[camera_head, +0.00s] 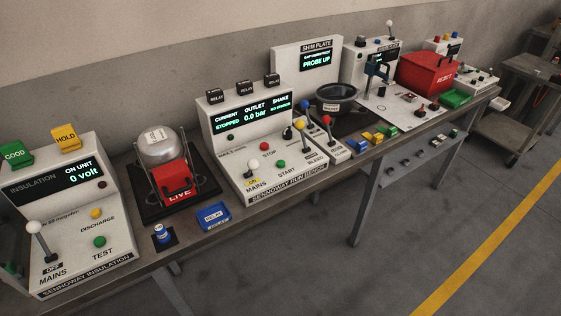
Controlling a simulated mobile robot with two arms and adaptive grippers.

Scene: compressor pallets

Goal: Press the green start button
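The green start button (280,164) sits on the sloped front of the white run bench panel (228,160), just above the word START. A red stop button (265,147) is up and left of it. A white-knobbed mains lever (240,151) stands at the panel's left. The panel's display (252,113) reads STOPPED under CURRENT and 0.0 bar under OUTLET; the text under SHAKE is too small to read. Another green button (99,241), labelled TEST, is on the insulation panel at the left. Neither of my grippers is in view.
A silver compressor with a red LIVE cover (175,181) stands left of the run bench. A blue relay tray (214,215) lies before it. Coloured-knob levers (326,120) rise right of the start button. A red box (427,72) is farther right. The floor in front is clear.

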